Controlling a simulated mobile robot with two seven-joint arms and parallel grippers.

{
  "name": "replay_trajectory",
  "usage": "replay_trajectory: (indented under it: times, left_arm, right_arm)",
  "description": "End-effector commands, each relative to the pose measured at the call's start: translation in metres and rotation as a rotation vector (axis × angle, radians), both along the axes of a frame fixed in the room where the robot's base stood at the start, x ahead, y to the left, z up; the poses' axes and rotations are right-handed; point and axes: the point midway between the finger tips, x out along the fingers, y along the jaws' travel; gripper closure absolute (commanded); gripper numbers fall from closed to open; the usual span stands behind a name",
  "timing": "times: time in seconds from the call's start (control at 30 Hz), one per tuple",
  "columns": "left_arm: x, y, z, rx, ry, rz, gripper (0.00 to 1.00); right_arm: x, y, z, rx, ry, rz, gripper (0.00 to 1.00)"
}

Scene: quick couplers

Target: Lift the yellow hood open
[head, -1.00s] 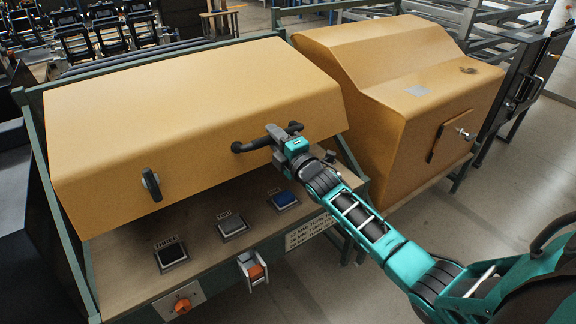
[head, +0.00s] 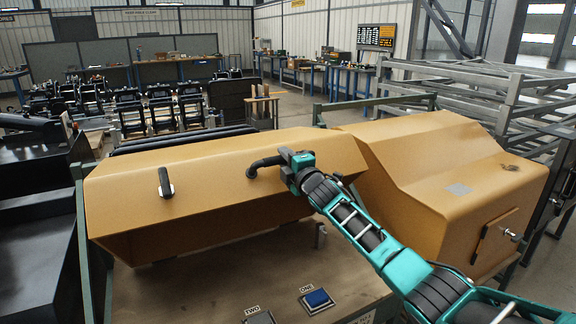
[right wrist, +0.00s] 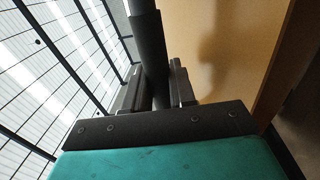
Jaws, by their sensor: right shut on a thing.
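The yellow hood (head: 220,178) spans the left and middle of the head view. It stands partly raised, with its front edge tilted up above the control panel. A black left handle (head: 165,182) and a black right handle (head: 265,164) stick out from it. My right gripper (head: 291,160) is shut on the right handle near the hood's right end. In the right wrist view the dark handle bar (right wrist: 149,50) runs between the two fingers (right wrist: 157,88), with the yellow surface (right wrist: 225,50) to the right. My left gripper is not in view.
The control panel (head: 200,275) under the hood carries a blue button (head: 317,299) marked ONE and one marked TWO (head: 258,318). A second yellow housing (head: 440,185) stands close on the right. Metal racks (head: 500,80) are behind it.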

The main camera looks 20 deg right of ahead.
Motion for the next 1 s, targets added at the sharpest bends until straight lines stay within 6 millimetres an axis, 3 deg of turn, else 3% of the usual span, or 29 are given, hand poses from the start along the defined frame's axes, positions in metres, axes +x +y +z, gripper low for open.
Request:
replay_trajectory:
  times: [0.3,0.33,0.5,0.8,1.0]
  left_arm:
    - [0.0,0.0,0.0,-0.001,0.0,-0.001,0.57]
    - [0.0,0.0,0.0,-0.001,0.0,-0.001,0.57]
    - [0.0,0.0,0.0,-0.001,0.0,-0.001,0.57]
    - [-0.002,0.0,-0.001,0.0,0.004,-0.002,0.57]
    - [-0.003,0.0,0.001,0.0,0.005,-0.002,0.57]
  right_arm:
    - [0.0,0.001,0.001,0.0,-0.002,0.001,1.0]
    - [0.0,0.001,0.001,0.0,-0.002,0.001,0.73]
    - [0.0,0.001,0.001,0.0,-0.001,0.001,0.58]
    - [-0.002,0.0,-0.001,0.0,0.0,0.0,0.58]
    - [-0.016,-0.001,-0.002,0.0,0.001,0.001,0.58]
